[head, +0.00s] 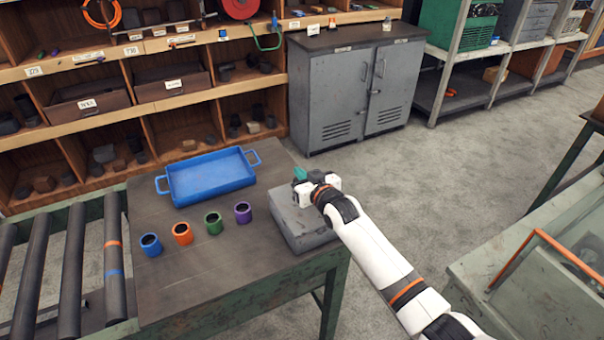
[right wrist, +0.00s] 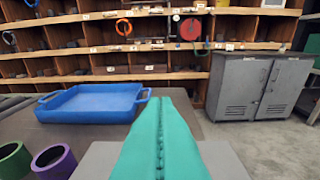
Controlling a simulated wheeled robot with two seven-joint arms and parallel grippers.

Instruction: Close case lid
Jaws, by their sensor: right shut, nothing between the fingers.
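A grey case (head: 297,222) sits on the right part of the table, and its lid lies flat on top, looking closed. My right gripper (head: 300,176) is at the lid's far edge, its teal fingers shut with nothing between them. In the right wrist view the shut teal fingers (right wrist: 160,135) point away over the grey lid (right wrist: 225,160). Whether the fingers touch the lid cannot be told. My left gripper is not in view.
A blue tray (head: 210,187) with two handles stands behind. Rollers (head: 70,270) adjoin the table's left side. The table front is clear.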

